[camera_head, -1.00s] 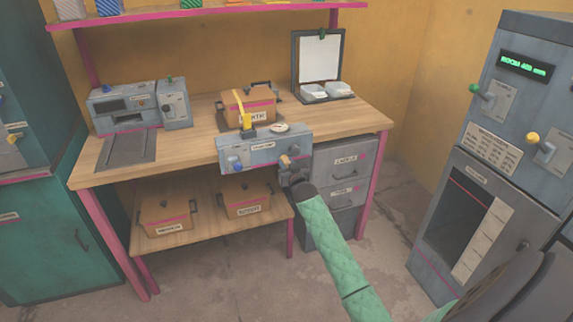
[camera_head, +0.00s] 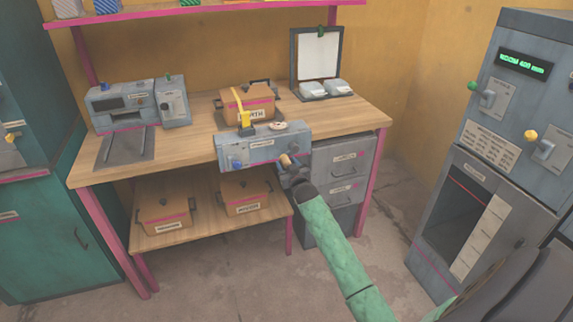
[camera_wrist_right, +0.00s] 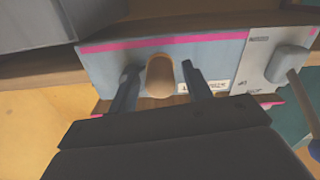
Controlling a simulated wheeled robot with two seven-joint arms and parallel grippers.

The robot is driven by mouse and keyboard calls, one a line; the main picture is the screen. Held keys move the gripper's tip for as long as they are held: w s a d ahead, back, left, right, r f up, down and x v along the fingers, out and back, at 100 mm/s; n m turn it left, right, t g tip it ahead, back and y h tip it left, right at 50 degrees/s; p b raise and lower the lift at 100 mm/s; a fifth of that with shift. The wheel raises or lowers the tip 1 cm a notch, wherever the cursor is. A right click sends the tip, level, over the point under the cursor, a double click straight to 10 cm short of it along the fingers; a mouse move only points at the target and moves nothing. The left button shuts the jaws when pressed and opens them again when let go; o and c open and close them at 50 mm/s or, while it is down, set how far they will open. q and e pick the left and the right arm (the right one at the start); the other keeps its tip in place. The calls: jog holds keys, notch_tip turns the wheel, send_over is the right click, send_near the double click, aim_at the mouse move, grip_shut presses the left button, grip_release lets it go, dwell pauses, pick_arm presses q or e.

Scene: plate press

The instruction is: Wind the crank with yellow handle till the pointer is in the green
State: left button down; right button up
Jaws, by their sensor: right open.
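The grey-blue press box (camera_head: 238,152) sits at the front edge of the bench, with a blue knob at its left. A round gauge (camera_head: 281,125) is on its top right; its pointer and colours are too small to read. A tan, rounded crank handle (camera_head: 285,160) sticks out at the box's right front. In the right wrist view the handle (camera_wrist_right: 160,74) stands between the two fingers, with gaps at both sides. My right gripper (camera_head: 291,171) is open around it, not closed on it. My left gripper is out of view.
A yellow upright piece (camera_head: 244,118) stands on the box, before a lidded brown crate (camera_head: 249,100). A grey machine (camera_head: 122,105) is on the bench's left. Drawers (camera_head: 340,160) stand below at right. A tall grey cabinet (camera_head: 505,130) is at far right, with clear floor between.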

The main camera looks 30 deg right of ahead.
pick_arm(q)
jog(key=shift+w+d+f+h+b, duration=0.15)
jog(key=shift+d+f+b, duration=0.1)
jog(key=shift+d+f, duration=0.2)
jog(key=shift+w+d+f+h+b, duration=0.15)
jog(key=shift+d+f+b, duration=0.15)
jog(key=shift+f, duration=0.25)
pick_arm(e)
jog(key=v, duration=0.7)
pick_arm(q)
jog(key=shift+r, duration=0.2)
